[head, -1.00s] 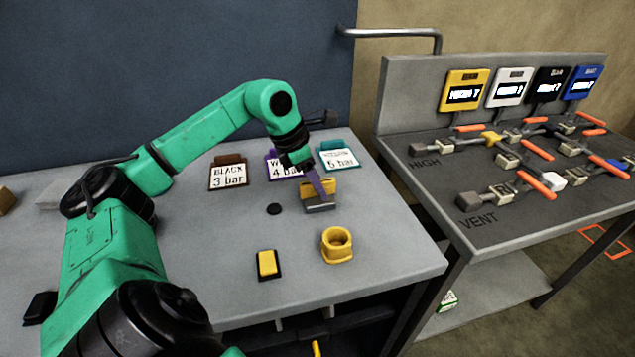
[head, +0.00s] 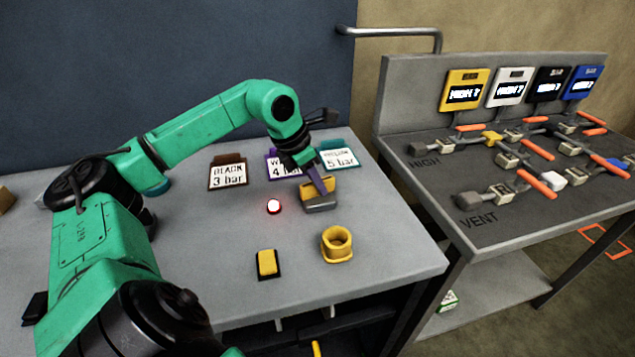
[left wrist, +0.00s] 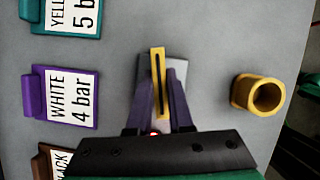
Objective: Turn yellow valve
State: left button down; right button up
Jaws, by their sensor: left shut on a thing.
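My left gripper (head: 322,188) is over the grey table. Its purple fingers in the left wrist view (left wrist: 158,88) are shut on an upright yellow slotted plate (left wrist: 157,65), one on each side. The plate (head: 312,184) stands at a grey block (head: 320,207), partly hidden by the gripper. On the right bench, several pipe fittings with orange handles lie in rows. A yellow fitting (head: 492,138) sits in the row marked HIGH, below a yellow gauge (head: 465,90). Which part is the yellow valve I cannot tell for sure. My right gripper is not in view.
A yellow ring-shaped cup (head: 337,244) and a yellow switch (head: 268,263) are near the table's front. A lit lamp (head: 274,207) is left of the block. Cards for black (head: 228,174), white (head: 280,168) and yellow (head: 342,158) stand behind. A gap separates table and right bench (head: 590,213).

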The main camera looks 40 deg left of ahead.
pick_arm(q)
jog(key=n, duration=0.1)
jog(key=n+y+p, duration=0.1)
jog(key=n, duration=0.1)
jog(key=shift+r+n+t+p, duration=0.25)
jog(key=shift+n+t+p, duration=0.05)
jog(key=n+y+p, duration=0.2)
jog(key=n, duration=0.2)
jog(key=shift+n, duration=0.3)
jog(key=n+y+p, duration=0.1)
jog(key=n, duration=0.2)
jog(key=shift+f+n+g+y, duration=0.1)
jog(key=shift+n+g+y, duration=0.2)
jog(key=shift+g, duration=0.1)
jog(key=shift+n+g+y+p, duration=0.3)
jog(key=shift+n+g+y, duration=0.2)
jog(key=shift+n, duration=1.4)
jog(key=c, duration=0.8)
grip_release()
jog(key=shift+f, duration=0.1)
